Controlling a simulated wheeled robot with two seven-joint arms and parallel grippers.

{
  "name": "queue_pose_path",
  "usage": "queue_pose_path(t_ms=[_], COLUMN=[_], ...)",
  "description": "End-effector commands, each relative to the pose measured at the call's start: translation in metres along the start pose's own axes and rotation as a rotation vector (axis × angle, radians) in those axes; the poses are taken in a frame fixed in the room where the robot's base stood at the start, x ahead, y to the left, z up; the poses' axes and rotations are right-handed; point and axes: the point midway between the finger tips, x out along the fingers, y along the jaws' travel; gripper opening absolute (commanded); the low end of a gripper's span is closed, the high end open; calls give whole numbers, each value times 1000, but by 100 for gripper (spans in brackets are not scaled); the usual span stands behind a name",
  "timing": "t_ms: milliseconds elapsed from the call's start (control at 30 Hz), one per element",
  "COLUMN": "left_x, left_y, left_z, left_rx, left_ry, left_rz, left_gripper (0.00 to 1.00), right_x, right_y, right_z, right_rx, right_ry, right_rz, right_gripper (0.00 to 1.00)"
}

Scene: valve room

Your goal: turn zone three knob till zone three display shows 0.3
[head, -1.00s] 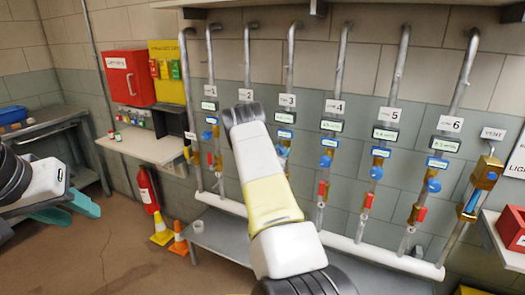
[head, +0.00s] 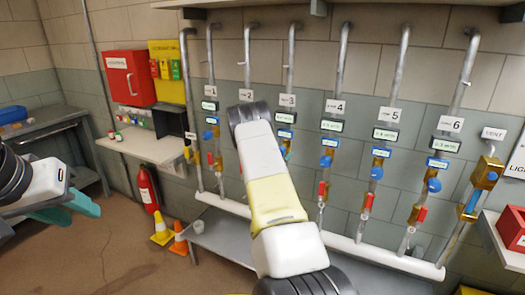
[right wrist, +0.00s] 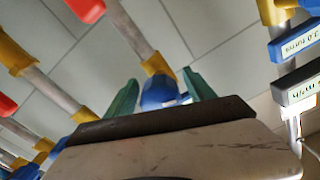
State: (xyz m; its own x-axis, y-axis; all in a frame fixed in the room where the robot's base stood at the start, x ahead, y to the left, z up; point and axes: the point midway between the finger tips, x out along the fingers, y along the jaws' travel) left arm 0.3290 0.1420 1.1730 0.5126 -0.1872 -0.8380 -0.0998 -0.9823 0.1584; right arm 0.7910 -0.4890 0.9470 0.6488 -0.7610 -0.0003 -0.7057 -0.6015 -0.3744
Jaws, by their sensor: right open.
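The zone three sign (head: 287,100) and the dark zone three display (head: 286,117) hang on the third pipe in the head view. The display's digits are too small to read. I cannot tell whether the fingers touch the knob. My left gripper (head: 68,209) is at the far left, away from the pipes.
Neighbouring pipes carry knobs, red handles and displays, such as the zone four display (head: 331,125). A grey display (right wrist: 297,86) and blue tag (right wrist: 296,40) sit right of my right gripper. A low white pipe (head: 380,257) runs below. Cones and an extinguisher (head: 148,188) stand left.

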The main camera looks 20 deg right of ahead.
Motion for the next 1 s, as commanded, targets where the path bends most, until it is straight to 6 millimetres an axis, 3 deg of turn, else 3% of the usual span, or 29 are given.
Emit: queue_pose_path(t_ms=[300, 500, 1000], left_x=[0, 0, 0], left_y=[0, 0, 0], left_z=[0, 0, 0], left_rx=[0, 0, 0], left_ry=[0, 0, 0], left_rz=[0, 0, 0], left_gripper=[36, 36, 36], right_x=[-51, -72, -75], right_y=[-1, -1, 0], right_z=[0, 0, 0], right_rx=[-1, 0, 1], right_ry=[-3, -1, 0], right_rz=[-2, -1, 0], right_gripper=[63, 63, 63])
